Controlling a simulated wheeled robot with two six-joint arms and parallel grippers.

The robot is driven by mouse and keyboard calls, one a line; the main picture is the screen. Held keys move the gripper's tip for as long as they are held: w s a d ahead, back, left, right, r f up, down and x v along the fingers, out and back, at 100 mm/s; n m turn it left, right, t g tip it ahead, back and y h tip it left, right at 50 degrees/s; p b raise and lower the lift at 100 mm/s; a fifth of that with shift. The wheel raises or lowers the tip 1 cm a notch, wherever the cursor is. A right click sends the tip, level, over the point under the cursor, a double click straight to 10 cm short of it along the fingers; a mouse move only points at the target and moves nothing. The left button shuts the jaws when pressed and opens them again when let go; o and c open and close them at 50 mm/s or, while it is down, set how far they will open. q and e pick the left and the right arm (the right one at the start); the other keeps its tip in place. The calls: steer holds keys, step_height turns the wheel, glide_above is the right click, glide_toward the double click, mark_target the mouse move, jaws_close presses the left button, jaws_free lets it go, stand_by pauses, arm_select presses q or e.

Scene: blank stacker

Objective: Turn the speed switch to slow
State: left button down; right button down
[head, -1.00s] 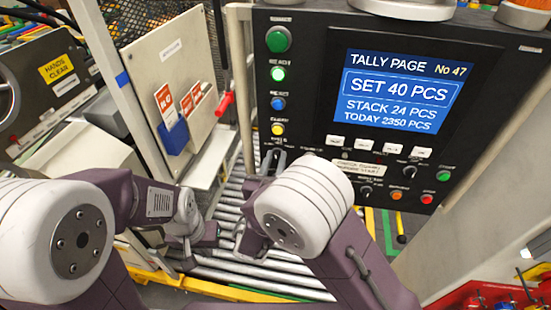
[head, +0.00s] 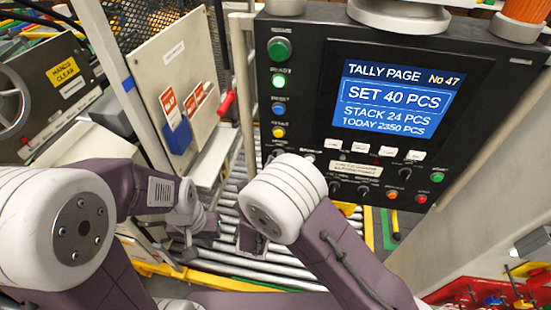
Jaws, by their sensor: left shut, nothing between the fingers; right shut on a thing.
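The black control panel (head: 300,100) stands in front of me with a lit screen (head: 390,98) reading SET 40 PCS. Small knobs sit below the screen, one of them a dark knob (head: 363,190); their labels are too small to read. My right gripper (head: 274,156) is at the panel's lower left, below the yellow button (head: 278,132), mostly hidden behind my white wrist. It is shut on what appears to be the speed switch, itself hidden. My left gripper (head: 190,238) is shut and empty, low over the rollers, away from the panel.
A roller conveyor (head: 232,200) runs below the panel. A pale guard board (head: 178,80) with red tags and a red handle (head: 226,103) stands left of it. Red and green buttons (head: 437,178) line the panel's lower right.

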stand_by(0.4)
steer(key=c, duration=1.5)
jaws_free()
steer(key=s+a+b, duration=0.1)
steer(key=s+b, duration=0.2)
steer(key=s, duration=0.6)
steer(key=shift+a, duration=0.4)
